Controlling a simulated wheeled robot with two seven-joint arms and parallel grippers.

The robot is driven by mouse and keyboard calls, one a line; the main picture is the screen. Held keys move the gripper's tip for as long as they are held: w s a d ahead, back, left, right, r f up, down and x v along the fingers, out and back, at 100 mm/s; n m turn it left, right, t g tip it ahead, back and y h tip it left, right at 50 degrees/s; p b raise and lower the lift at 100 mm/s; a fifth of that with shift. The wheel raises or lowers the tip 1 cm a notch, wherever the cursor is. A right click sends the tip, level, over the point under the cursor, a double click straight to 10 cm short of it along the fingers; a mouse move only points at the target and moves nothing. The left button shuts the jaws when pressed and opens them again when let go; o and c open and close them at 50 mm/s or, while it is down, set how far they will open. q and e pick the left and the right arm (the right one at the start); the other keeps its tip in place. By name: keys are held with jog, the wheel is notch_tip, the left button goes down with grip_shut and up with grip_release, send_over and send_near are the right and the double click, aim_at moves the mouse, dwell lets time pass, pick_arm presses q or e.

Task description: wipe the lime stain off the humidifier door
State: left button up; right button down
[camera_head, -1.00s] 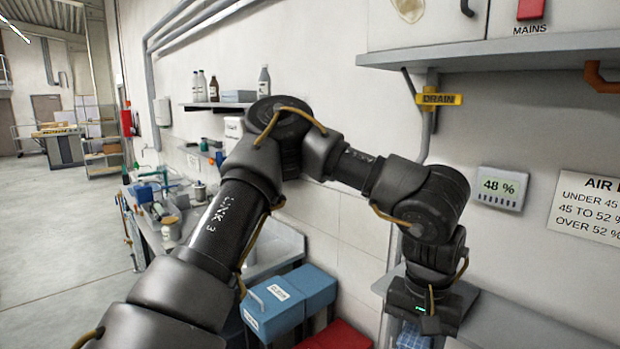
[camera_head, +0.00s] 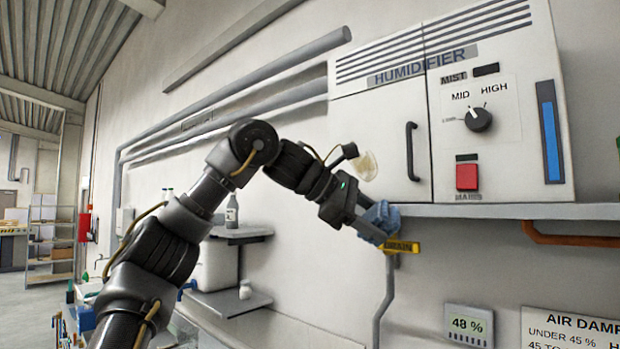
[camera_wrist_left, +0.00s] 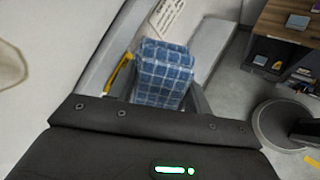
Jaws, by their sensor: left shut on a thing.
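The humidifier door (camera_head: 385,120) is white with a black handle (camera_head: 411,151). A pale yellowish lime stain (camera_head: 367,166) is on its lower left part and is uncovered; its brown outline also shows at the left edge of the left wrist view (camera_wrist_left: 10,66). My left gripper (camera_head: 362,214) is shut on a blue checked cloth (camera_head: 382,220), which fills the space between the jaws in the left wrist view (camera_wrist_left: 163,73). The cloth is just below the stain, around the height of the door's bottom edge. Contact with the cabinet cannot be told. My right gripper is out of view.
A grey shelf (camera_head: 520,211) runs under the humidifier. The yellow drain tag (camera_head: 402,247) is close beside the cloth, on a grey pipe. A mist dial (camera_head: 478,119) and red mains switch (camera_head: 467,177) are right of the door. Bottles stand on a lower left shelf (camera_head: 240,232).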

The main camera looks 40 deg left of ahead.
pick_arm(q)
jog(key=s+a+r+n+t+y, duration=0.3)
jog(key=a+r+n+t+y, duration=0.5)
jog(key=a+r, duration=0.4)
jog(key=shift+m+t+h, duration=0.3)
jog(key=shift+m+h, duration=0.1)
jog(key=shift+w+a+f+p, duration=0.15)
jog(key=shift+w+p, duration=0.1)
jog(key=shift+w, duration=0.7)
jog(key=shift+w+a+f+p, duration=0.15)
jog(key=shift+w+p, duration=0.1)
jog(key=shift+w, duration=0.7)
jog(key=shift+w+f+p, duration=0.15)
jog(key=shift+w+p, duration=0.1)
jog(key=shift+w, duration=0.7)
jog(key=shift+w+a, duration=0.1)
jog(key=shift+w, duration=0.85)
jog(key=shift+s+d, duration=0.1)
jog(key=shift+d, duration=1.7)
jog(key=shift+d, duration=0.1)
